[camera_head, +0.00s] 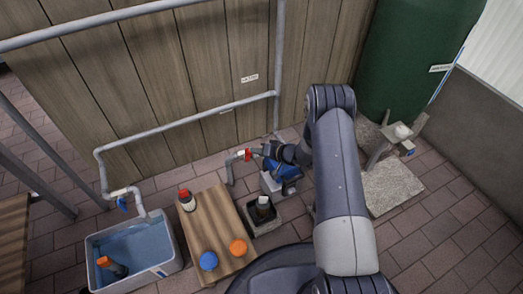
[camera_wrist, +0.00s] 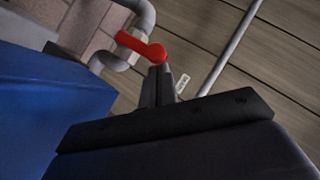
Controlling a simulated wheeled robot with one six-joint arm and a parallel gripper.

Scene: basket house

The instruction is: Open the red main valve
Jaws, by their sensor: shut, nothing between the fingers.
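A wooden bench (camera_head: 222,222) holds a red-capped bottle (camera_head: 187,200), a blue cap (camera_head: 208,261) and an orange cap (camera_head: 238,247). A water-filled tub (camera_head: 172,267) stands at left. A blue-handled tap (camera_head: 122,203) is above it. A plank wall (camera_head: 185,80) rises behind. A green tank (camera_head: 415,55) stands at right.

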